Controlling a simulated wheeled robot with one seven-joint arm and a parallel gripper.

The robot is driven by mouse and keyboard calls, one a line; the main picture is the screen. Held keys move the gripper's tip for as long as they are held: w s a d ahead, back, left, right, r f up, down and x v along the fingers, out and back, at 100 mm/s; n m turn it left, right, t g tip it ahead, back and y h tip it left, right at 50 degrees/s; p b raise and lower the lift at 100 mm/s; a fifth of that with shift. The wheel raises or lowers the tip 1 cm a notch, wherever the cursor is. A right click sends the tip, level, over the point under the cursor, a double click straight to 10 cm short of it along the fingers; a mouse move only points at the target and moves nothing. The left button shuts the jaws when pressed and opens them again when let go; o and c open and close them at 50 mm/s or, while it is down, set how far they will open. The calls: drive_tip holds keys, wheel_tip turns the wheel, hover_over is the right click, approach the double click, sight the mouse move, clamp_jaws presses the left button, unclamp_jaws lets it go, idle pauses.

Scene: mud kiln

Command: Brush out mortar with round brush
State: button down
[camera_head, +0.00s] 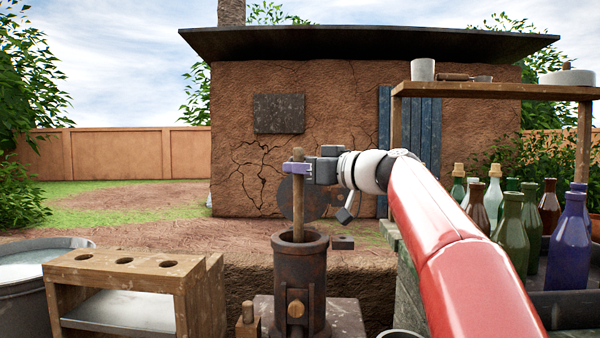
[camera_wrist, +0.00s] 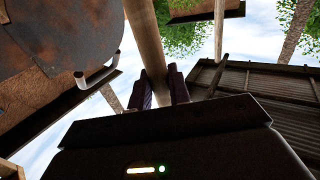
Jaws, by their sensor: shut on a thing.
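The mortar (camera_head: 300,275) is a dark, rust-brown upright cylinder in the lower middle of the head view, with a wooden knob on its front. A round wooden handle (camera_head: 298,215), taken as the round brush's, stands nearly upright with its lower end inside the mortar's mouth. The brush head is hidden in there. My gripper (camera_head: 299,169) is above the mortar and shut on the upper part of this handle. In the wrist view the handle (camera_wrist: 147,40) runs between the two dark fingers of my gripper (camera_wrist: 162,88).
A wooden rack (camera_head: 130,262) with round holes stands left of the mortar, beside a metal tub (camera_head: 30,285). Several bottles (camera_head: 515,225) stand at right, under a wooden shelf (camera_head: 490,91). A rusty round plate (camera_head: 290,197) is behind the handle. A cracked mud building (camera_head: 340,100) fills the back.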

sight(300, 191)
wheel_tip(300, 191, up, 2)
drive_tip(key=shift+r+p, duration=0.1)
drive_tip(key=shift+p, duration=0.4)
wheel_tip(300, 191, down, 7)
drive_tip(key=b, duration=0.7)
drive_tip(key=shift+f+b, duration=0.2)
drive_tip(key=shift+b, duration=0.2)
wheel_tip(300, 191, up, 8)
drive_tip(key=p, duration=0.6)
drive_tip(key=shift+f, duration=0.25)
wheel_tip(300, 191, down, 7)
drive_tip(key=b, duration=0.7)
drive_tip(key=shift+f, duration=0.2)
drive_tip(key=shift+r, duration=0.1)
